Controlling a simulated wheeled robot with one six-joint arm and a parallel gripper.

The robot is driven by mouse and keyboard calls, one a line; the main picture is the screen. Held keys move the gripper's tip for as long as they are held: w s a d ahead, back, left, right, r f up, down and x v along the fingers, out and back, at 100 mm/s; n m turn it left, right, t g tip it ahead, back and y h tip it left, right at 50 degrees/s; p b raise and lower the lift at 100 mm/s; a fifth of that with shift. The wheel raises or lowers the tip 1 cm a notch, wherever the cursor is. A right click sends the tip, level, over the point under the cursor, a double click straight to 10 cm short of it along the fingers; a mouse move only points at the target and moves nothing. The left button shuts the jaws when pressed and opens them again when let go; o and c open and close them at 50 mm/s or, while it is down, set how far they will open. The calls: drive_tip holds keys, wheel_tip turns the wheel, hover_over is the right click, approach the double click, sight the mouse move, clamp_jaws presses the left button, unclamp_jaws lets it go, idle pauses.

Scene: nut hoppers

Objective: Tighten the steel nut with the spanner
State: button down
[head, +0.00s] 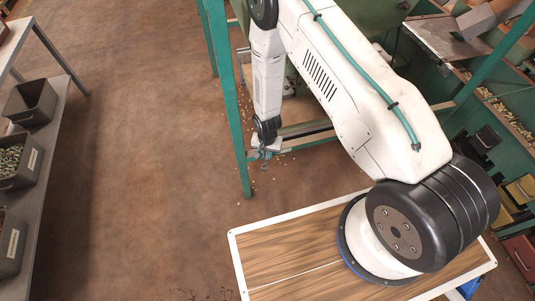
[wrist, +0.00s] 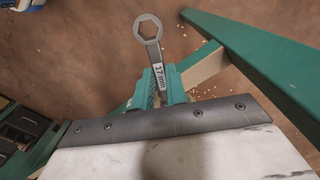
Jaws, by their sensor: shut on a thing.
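My gripper (wrist: 161,84) has teal fingers shut on the handle of a grey steel spanner (wrist: 148,30). The spanner's ring end points away from my gripper, its opening is empty, and the handle carries a "17 mm" label. In the head view my gripper (head: 265,150) hangs low beside the green stand, with the small spanner end (head: 264,167) just below it, over the floor. I cannot pick out the steel nut to be tightened in either view.
A green leg (head: 228,100) of the stand is close left of my gripper, and a crossbar (head: 315,128) runs to its right. Small pieces litter the brown floor. Grey bins (head: 35,100) stand on a shelf at left; a wooden top (head: 285,250) lies in front.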

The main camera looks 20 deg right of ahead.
drive_tip(key=shift+r, duration=1.5)
idle(0.3)
